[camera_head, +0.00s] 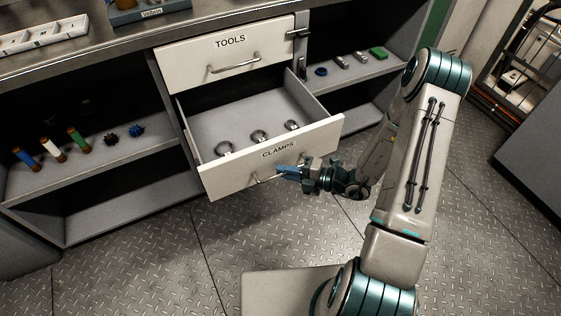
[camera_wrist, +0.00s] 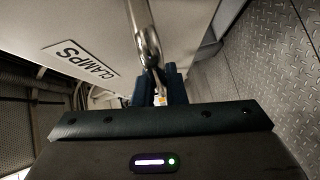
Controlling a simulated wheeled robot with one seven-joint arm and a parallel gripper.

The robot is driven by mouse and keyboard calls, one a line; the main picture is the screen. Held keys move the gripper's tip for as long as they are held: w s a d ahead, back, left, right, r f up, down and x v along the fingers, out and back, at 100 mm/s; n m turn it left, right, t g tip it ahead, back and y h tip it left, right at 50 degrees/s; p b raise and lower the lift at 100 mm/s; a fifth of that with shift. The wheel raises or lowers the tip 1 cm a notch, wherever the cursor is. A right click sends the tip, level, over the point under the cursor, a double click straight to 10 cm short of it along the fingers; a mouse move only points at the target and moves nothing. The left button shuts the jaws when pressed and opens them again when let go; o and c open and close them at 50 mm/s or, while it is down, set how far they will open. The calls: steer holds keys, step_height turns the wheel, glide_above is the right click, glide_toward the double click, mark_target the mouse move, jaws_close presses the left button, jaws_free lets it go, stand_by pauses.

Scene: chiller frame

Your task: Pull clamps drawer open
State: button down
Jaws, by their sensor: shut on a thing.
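The clamps drawer (camera_head: 222,181), with a white front labelled CLAMPS, stands pulled out from the cabinet. Several round metal clamps (camera_head: 259,136) lie inside it in a row. My gripper (camera_head: 283,172), with blue fingers, is at the drawer's front and shut on its metal handle (camera_wrist: 145,38). In the wrist view the handle runs down between the blue fingers (camera_wrist: 160,88), beside the CLAMPS label (camera_wrist: 82,60). The part of the handle inside the grip is hidden.
The tools drawer (camera_head: 180,70) above is shut. Shelves on the left hold several coloured cylinders (camera_head: 52,149) and two dark knobbed parts (camera_head: 136,130). The right shelf holds small parts and a green block (camera_head: 378,53). The metal floor (camera_head: 150,265) in front is clear.

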steer(key=shift+s+d, duration=0.15)
steer(key=shift+s, duration=0.6)
steer(key=c, duration=1.5)
jaws_free()
steer(key=shift+d, duration=0.1)
steer(key=shift+d, duration=0.1)
steer(key=p+v, duration=0.2)
steer(key=v, duration=1.1)
steer(key=shift+d, duration=0.3)
steer(key=shift+s, duration=0.1)
